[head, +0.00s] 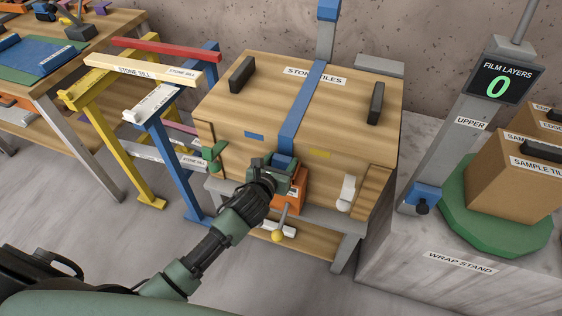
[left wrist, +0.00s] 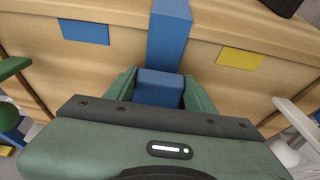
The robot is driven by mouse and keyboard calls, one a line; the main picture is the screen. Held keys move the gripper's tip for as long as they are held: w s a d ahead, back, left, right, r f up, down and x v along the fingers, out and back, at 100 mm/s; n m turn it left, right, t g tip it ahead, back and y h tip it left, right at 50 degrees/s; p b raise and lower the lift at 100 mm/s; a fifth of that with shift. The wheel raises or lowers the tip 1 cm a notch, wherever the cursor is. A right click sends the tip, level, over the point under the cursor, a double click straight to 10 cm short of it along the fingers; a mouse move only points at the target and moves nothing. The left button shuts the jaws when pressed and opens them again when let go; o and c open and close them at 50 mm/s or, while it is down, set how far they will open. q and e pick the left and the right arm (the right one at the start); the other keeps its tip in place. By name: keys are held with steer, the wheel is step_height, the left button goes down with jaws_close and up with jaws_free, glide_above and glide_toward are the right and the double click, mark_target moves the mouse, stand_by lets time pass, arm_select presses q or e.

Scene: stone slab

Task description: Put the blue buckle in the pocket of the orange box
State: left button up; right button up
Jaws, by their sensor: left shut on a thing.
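The blue buckle (left wrist: 160,88) sits between the green fingers of my left gripper (head: 280,170), which is shut on it; the gripper also shows in the left wrist view (left wrist: 160,92). In the head view the buckle (head: 284,159) is at the lower end of the blue strap (head: 304,103), in front of the wooden crate. The orange box (head: 289,196) is just below the gripper, low on the crate front. My gripper and wrist hide part of it, and its pocket cannot be made out. The right gripper is not in view.
The wooden crate (head: 248,98) labelled stone tiles stands on a grey stand. A lever with a yellow knob (head: 278,236) sticks out below the orange box. A green handle (head: 213,155) and a white handle (head: 346,193) flank it. The wrap stand (head: 460,262) is at right.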

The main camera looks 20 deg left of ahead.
arm_select(q)
steer(key=o, duration=1.4)
